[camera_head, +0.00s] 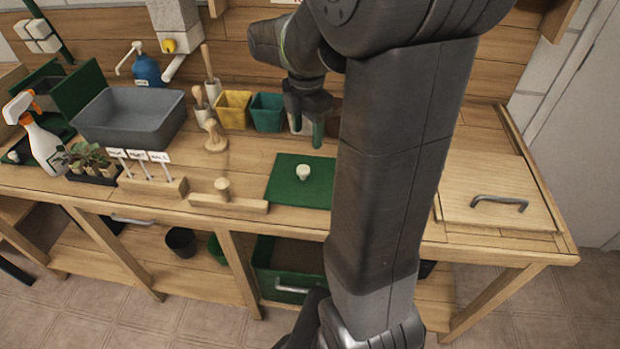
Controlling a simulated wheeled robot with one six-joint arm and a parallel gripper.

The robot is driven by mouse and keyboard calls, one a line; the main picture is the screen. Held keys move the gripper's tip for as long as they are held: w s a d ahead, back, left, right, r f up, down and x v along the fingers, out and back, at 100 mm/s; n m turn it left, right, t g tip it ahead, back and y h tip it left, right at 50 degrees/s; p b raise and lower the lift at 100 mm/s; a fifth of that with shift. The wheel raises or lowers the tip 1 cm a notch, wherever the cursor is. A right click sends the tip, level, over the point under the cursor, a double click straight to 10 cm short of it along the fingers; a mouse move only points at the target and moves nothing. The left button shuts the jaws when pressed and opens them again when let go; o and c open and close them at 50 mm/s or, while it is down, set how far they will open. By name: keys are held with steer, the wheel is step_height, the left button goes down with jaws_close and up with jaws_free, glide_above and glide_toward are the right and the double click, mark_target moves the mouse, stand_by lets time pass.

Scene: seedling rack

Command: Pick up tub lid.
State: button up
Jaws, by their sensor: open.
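A flat square wooden lid (480,180) with a dark grey bar handle (499,202) lies at the right end of the bench. It appears to be the tub lid; any tub under it is hidden. My gripper (307,131) is open and points down above the bench, behind the green square and far left of the lid. Nothing shows between its fingers. My arm passes between the gripper and the lid and hides part of the bench there.
A green square (284,187) with a pale knob (303,172) lies mid-bench. Left of it are a wooden block with a knob (228,203), white labels, seedlings and a grey basin (130,143). Yellow (233,108) and teal (267,112) pots stand near the back wall.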

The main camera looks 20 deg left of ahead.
glide_above(303, 168)
steer(key=f, duration=0.4)
steer(key=d+f, duration=0.1)
steer(key=f, duration=0.2)
steer(key=shift+w, duration=0.25)
steer(key=shift+s+a+f, duration=0.1)
steer(key=shift+a+f, duration=0.05)
steer(key=shift+f, duration=0.75)
steer(key=shift+s+a+f, duration=0.1)
steer(key=shift+a+f, duration=0.05)
steer(key=shift+f, duration=0.7)
steer(key=shift+s+a+f, duration=0.1)
steer(key=shift+a+f, duration=0.05)
steer(key=shift+f, duration=0.75)
steer(key=shift+c, duration=0.4)
steer(key=c, duration=1)
